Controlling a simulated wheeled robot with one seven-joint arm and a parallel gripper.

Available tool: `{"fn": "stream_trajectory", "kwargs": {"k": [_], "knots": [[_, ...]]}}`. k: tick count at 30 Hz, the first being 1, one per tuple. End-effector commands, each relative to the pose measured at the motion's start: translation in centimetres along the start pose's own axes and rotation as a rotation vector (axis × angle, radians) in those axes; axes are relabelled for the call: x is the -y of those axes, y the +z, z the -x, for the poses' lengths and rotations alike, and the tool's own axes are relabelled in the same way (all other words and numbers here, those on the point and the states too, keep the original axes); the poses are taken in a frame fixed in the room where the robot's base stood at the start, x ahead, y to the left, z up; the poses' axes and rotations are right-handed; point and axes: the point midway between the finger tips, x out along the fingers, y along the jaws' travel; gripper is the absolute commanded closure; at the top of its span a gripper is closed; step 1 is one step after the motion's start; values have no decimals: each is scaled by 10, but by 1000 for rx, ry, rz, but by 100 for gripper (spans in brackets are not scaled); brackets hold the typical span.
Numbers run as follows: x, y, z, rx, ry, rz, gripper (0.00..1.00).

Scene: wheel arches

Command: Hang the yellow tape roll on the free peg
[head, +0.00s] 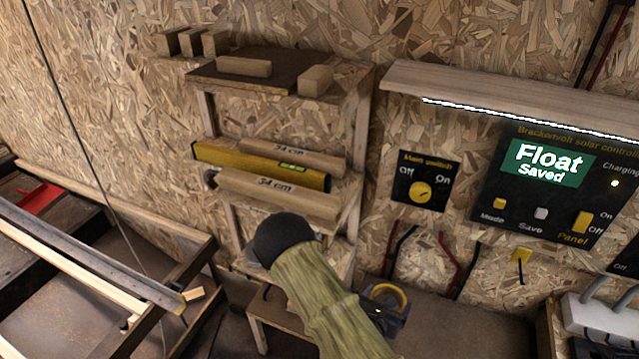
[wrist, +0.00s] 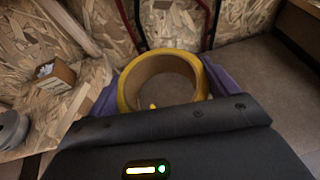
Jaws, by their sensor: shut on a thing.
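The yellow tape roll (wrist: 127,88) is a ring with a brown inner core. My gripper (wrist: 163,84) is shut on it, with one purple-grey finger on each side. In the head view the roll shows as a yellow arc (head: 403,295) at my dark gripper (head: 388,304), below the main switch and in front of the wall. My green-sleeved arm hides part of the area beside it. A small yellow bit (wrist: 153,105) shows through the ring. No peg can be made out for certain; a small yellow fitting with a dark stem (head: 521,256) is on the wall to the right.
The main switch (head: 425,180) and solar controller (head: 550,185) are on the wall above. A small box (wrist: 57,74) sits left in the wrist view.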

Motion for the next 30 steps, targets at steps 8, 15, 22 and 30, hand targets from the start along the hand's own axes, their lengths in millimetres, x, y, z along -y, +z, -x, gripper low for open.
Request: {"fn": "stream_trajectory", "kwargs": {"k": [8, 15, 22, 30], "knots": [[-25, -6, -14, 3, 10, -4, 42], [-93, -10, -38, 5, 35, 2, 42], [-168, -2, -46, 3, 81, 20, 42], [-222, 15, -40, 1, 133, 51, 42]]}}
